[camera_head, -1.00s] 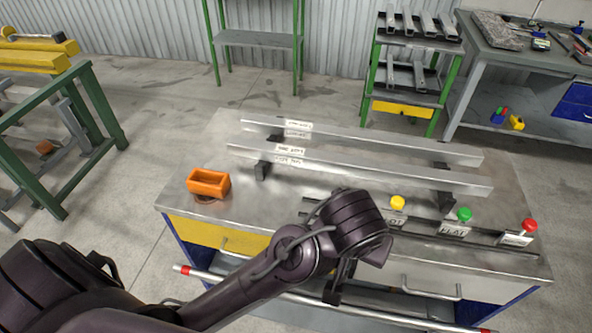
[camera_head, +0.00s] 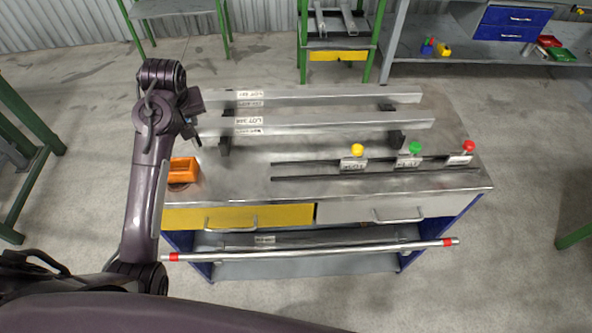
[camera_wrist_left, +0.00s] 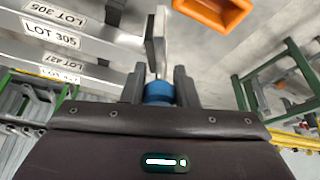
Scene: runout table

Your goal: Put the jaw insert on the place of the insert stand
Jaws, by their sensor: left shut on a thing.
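In the left wrist view, my left gripper (camera_wrist_left: 158,85) is shut on the blue knob (camera_wrist_left: 158,93) of a jaw insert, whose thin grey plate (camera_wrist_left: 161,42) sticks out beyond the fingers. In the head view, my left gripper (camera_head: 193,122) is at the left end of the table's long beams, above the orange tray; the insert is not clear there. What looks like the insert stand is a pair of dark rails (camera_head: 300,178) on the table's front right, with white labels and yellow (camera_head: 357,150), green (camera_head: 415,148) and red (camera_head: 468,146) knobs. My right gripper is out of view.
The orange tray (camera_head: 183,171) sits at the table's left end and also shows in the left wrist view (camera_wrist_left: 213,12). Two labelled metal beams (camera_head: 330,122) run along the back. A red-banded bar (camera_head: 310,250) crosses the table's front.

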